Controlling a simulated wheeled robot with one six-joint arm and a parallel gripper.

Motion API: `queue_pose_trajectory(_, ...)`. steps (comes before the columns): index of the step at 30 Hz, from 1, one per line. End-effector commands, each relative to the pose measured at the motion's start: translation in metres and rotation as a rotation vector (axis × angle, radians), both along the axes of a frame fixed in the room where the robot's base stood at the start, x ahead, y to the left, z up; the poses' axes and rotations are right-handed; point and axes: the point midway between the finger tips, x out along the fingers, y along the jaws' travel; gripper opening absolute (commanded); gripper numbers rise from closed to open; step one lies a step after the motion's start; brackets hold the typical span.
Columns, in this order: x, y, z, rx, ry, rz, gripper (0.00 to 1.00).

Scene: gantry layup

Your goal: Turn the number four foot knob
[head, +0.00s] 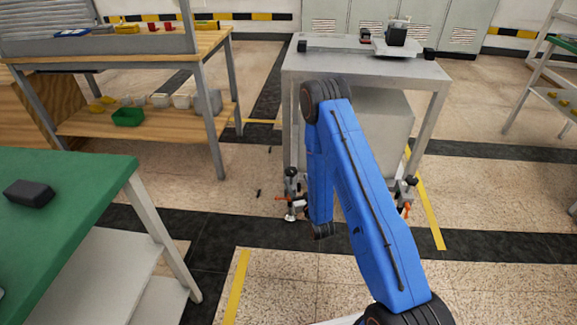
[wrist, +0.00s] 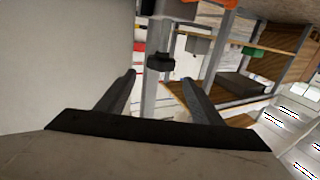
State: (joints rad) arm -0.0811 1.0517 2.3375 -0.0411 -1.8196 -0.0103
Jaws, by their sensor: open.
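A pale metal machine table (head: 300,75) stands ahead, with a left front foot (head: 291,192) and a right front foot (head: 405,190). Both have dark and orange parts. No foot number is readable, so I cannot tell which is four. In the wrist view, a black knob (wrist: 160,62) sits around a grey post, with an orange part (wrist: 219,12) near the top edge. My gripper (wrist: 159,79) is open, with its fingers either side of the post in the picture. Whether they touch the knob is unclear. In the head view, my blue arm hides the gripper.
A pale panel (wrist: 65,60) fills the left of the wrist view, close to the left finger. A green-topped table (head: 80,185) is at the left, and a wooden workbench (head: 190,45) stands behind it. The floor around the machine table's front is mostly open.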

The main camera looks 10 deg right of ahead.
Motion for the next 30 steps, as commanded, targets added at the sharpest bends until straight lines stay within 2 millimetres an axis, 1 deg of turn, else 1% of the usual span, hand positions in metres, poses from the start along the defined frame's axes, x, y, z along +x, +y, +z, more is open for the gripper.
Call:
queue_pose_trajectory(1, 0.01, 0.001, 0.001, 0.0, -0.003, 0.0, 0.61)
queue_pose_trajectory(9, 0.057, 0.007, 0.0, 0.0, -0.002, 0.0, 0.61)
queue_pose_trajectory(18, 0.105, 0.013, 0.0, 0.0, -0.001, 0.0, 0.61)
queue_pose_trajectory(21, 0.116, 0.014, 0.0, 0.0, -0.001, 0.0, 0.61)
queue_pose_trajectory(24, 0.122, 0.015, 0.0, 0.0, 0.001, 0.0, 0.61)
queue_pose_trajectory(30, 0.127, 0.015, 0.0, 0.0, 0.001, 0.0, 0.61)
